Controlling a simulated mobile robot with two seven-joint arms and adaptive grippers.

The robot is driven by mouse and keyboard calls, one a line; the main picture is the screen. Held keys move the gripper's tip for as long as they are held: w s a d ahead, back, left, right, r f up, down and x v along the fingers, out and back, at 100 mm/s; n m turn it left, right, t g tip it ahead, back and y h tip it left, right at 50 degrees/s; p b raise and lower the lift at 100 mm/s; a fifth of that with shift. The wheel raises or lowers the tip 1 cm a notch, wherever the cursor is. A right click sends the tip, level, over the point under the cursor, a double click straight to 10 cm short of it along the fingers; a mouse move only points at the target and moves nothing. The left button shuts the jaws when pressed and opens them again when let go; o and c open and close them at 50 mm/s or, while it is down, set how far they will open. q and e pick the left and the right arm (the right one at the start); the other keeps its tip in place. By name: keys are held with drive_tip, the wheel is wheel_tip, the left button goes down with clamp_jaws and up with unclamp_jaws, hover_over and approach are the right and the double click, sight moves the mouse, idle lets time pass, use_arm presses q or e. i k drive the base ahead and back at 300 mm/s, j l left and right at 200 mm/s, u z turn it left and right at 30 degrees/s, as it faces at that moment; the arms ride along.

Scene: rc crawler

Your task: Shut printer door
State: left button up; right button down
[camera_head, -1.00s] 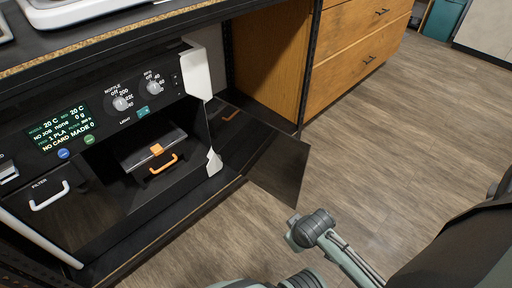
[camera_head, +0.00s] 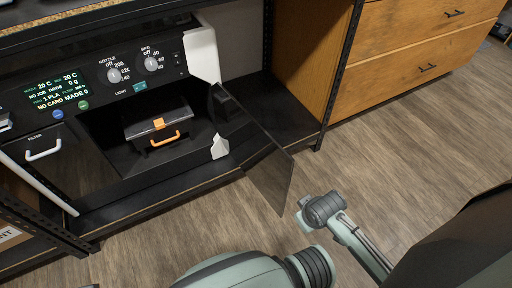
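The printer (camera_head: 75,138) stands at the left under a shelf, its front compartment open. Its door, a dark glossy panel (camera_head: 262,165), stands ajar. It is hinged beside the white upright on the printer's right side and juts out over the floor. Inside the compartment is a dark box with an orange latch and handle (camera_head: 165,139). Parts of my arms show at the bottom. One grey-green link with a dark rounded joint ends just right of the door's lower free corner, with a small apparent gap. I can make out no gripper fingers in this view.
A wooden drawer cabinet (camera_head: 400,60) stands at the back right. A dark low shelf board (camera_head: 283,110) runs behind the door. The wood floor (camera_head: 410,150) is clear between the cabinet and my arms. A black rack post stands at lower left.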

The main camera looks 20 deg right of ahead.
sight(270, 167)
drive_tip(key=l+u, duration=0.2)
drive_tip(key=l, duration=0.35)
drive_tip(key=k+l+u, duration=0.2)
drive_tip(key=l, duration=0.35)
drive_tip(key=i+l+u, duration=0.1)
drive_tip(key=l+u, duration=0.25)
drive_tip(key=l, duration=0.5)
drive_tip(key=l+u, duration=0.4)
drive_tip(key=l, duration=0.4)
drive_tip(key=k+u, duration=0.15)
drive_tip(key=k, duration=1.15)
